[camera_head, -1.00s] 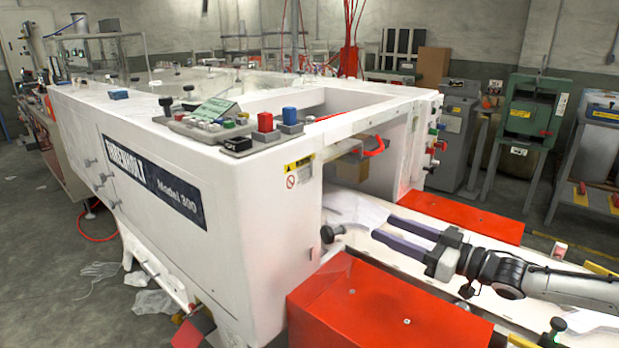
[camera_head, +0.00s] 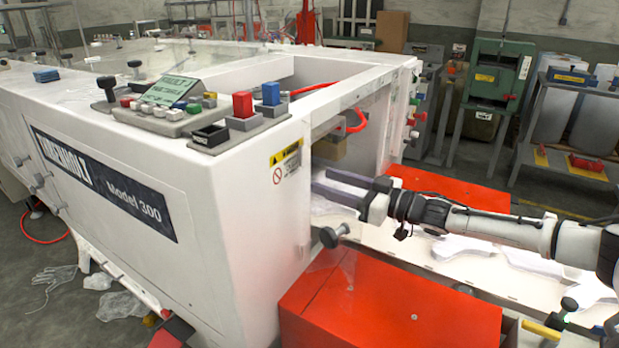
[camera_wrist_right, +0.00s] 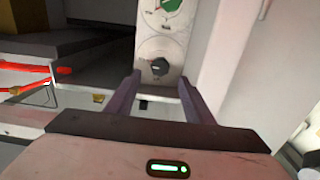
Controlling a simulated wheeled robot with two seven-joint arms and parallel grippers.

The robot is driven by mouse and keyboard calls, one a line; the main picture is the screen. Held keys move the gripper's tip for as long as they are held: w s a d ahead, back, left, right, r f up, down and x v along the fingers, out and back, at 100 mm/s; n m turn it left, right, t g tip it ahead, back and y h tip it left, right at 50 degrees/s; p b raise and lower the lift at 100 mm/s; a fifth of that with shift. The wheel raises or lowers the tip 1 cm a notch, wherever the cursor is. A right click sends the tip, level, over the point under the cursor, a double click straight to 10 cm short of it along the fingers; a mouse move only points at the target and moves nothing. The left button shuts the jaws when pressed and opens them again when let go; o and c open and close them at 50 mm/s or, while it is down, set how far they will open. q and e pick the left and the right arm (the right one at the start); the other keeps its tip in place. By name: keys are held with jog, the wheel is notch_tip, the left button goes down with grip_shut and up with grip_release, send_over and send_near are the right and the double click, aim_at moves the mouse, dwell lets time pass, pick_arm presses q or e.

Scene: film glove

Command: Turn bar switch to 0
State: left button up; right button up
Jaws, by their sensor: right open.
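A dark rotary knob (camera_wrist_right: 159,67), which looks like the bar switch, sits on a round plate on a white panel (camera_wrist_right: 164,42) in the right wrist view. Its exact setting is too small to read. A green round control (camera_wrist_right: 170,5) is above it, cut by the top edge. My right gripper (camera_head: 322,183) is open and empty at the white machine's opening. In the right wrist view its fingertips (camera_wrist_right: 159,80) point at the panel, one on each side of the knob's line, apparently short of it. My left gripper is not in view.
The white machine (camera_head: 230,200) has a top control panel with a red block (camera_head: 243,104) and a blue block (camera_head: 271,93). A red box (camera_head: 390,300) stands below my right arm. A black handwheel knob (camera_head: 330,236) juts out near the opening.

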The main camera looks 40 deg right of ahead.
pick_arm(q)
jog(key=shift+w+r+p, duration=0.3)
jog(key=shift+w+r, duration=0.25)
pick_arm(e)
jog(key=shift+x, duration=2.85)
jog(key=c, duration=1.1)
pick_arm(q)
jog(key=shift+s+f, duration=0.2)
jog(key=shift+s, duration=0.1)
pick_arm(e)
jog(key=shift+o, duration=0.3)
jog(key=shift+n, duration=0.3)
pick_arm(q)
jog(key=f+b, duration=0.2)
jog(key=b, duration=0.1)
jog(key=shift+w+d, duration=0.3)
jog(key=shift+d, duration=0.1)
pick_arm(e)
jog(key=n, duration=1.7)
jog(key=shift+s+a+f, duration=0.1)
jog(key=shift+a+f, duration=0.05)
jog(key=shift+f, duration=0.1)
jog(key=shift+n, duration=0.4)
